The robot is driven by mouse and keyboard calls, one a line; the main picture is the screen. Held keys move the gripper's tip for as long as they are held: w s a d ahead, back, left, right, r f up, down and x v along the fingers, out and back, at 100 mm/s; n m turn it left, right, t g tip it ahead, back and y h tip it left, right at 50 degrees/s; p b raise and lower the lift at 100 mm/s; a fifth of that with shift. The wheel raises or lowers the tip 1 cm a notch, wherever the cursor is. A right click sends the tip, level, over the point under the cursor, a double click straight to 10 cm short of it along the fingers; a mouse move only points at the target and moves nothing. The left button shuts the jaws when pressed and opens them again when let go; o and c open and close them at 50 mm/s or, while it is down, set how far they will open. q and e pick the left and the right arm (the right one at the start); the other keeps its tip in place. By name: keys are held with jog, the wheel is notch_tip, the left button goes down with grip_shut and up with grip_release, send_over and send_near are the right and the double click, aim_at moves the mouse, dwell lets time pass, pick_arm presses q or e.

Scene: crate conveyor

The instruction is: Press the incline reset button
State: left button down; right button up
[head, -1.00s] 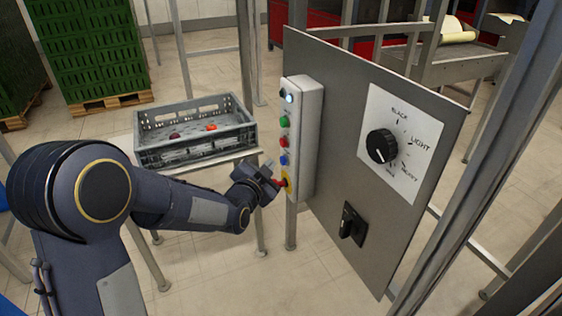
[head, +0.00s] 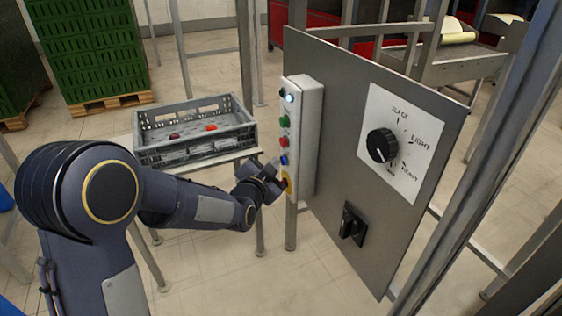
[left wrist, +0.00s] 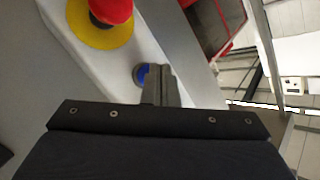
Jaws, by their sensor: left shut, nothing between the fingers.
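A grey button box (head: 308,130) carries a column of buttons: a lit white one (head: 289,98), a green one (head: 284,121), a red one (head: 283,140) and a blue button (head: 283,159). No label for incline reset is readable. My left gripper (head: 274,170) is shut and empty, at the lower part of the box. In the left wrist view the finger tips (left wrist: 161,72) overlap the edge of the blue button (left wrist: 141,75); I cannot tell if they touch it. A red mushroom button (left wrist: 111,10) on a yellow disc is beside them. My right gripper is not in view.
A grey panel (head: 345,110) with a black dial (head: 381,145) and a black switch (head: 352,224) stands right of the box. A grey crate (head: 190,150) with small red items rests on a stand behind my arm. Metal posts stand at the right.

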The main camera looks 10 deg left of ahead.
pick_arm(q)
jog(key=shift+w+d, duration=0.1)
jog(key=shift+d, duration=0.1)
dwell(0.4)
jog(key=shift+a, duration=0.1)
jog(key=shift+s+a+b, duration=0.4)
jog(key=shift+s+a, duration=0.1)
jog(key=shift+a, duration=0.1)
jog(key=shift+a, duration=0.1)
jog(key=s+a+b, duration=0.1)
jog(key=a, duration=0.1)
jog(key=s+a, duration=0.1)
jog(key=a, duration=0.1)
jog(key=shift+s+b, duration=0.4)
dwell(0.4)
